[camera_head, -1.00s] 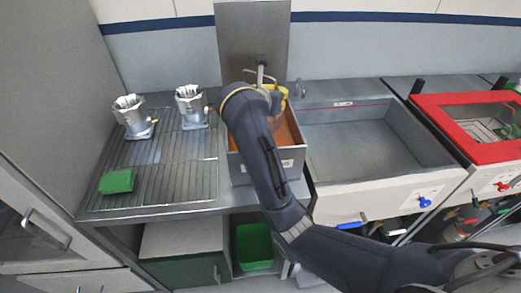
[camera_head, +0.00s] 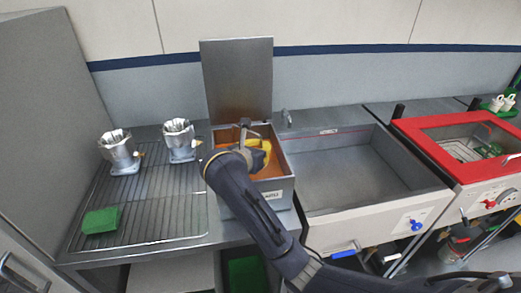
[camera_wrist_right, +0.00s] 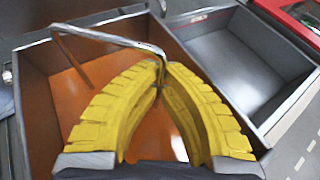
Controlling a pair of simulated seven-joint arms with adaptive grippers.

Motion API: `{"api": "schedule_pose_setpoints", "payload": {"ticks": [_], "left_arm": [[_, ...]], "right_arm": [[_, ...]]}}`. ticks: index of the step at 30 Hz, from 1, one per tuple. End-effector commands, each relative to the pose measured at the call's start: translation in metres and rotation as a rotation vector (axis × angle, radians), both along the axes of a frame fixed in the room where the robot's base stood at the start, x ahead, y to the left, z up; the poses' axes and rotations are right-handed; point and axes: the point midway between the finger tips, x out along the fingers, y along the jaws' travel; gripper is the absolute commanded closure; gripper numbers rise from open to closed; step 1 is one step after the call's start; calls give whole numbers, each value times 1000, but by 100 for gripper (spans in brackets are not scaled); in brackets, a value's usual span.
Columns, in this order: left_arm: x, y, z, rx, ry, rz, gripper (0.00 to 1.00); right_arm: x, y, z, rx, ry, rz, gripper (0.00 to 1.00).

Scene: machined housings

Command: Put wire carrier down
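My right gripper (camera_wrist_right: 160,75) has yellow ribbed fingers whose tips meet on a bent metal wire (camera_wrist_right: 115,38), which looks like the wire carrier's handle. In the head view, the right gripper (camera_head: 262,147) is over the open tank (camera_head: 266,192) with orange-brown inside, and the wire (camera_head: 243,124) shows behind it. In the right wrist view, the wire runs left from the fingertips and bends down into the tank. The carrier's lower part is hidden or not clear, so I cannot tell whether it rests on the tank's floor. My left gripper is not in view.
The tank's raised metal lid (camera_head: 238,80) stands behind it. An empty grey basin (camera_head: 345,170) is to the right, then a red-framed unit (camera_head: 470,140). On the left, a ribbed drainer (camera_head: 155,205) holds two metal housings (camera_head: 120,152) (camera_head: 180,141) and a green block (camera_head: 101,220).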

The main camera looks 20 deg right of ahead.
Motion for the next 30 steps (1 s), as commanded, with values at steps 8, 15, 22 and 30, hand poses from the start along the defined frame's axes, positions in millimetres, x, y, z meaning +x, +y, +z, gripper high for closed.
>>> {"api": "schedule_pose_setpoints", "payload": {"ticks": [8,15,22,30], "left_arm": [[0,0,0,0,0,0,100],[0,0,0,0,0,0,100],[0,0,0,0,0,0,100],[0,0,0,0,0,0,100]], "right_arm": [[0,1,-5,1,-1,1,100],[0,0,-8,0,1,1,100],[0,0,-8,1,1,1,73],[0,0,-6,1,-1,1,73]]}}
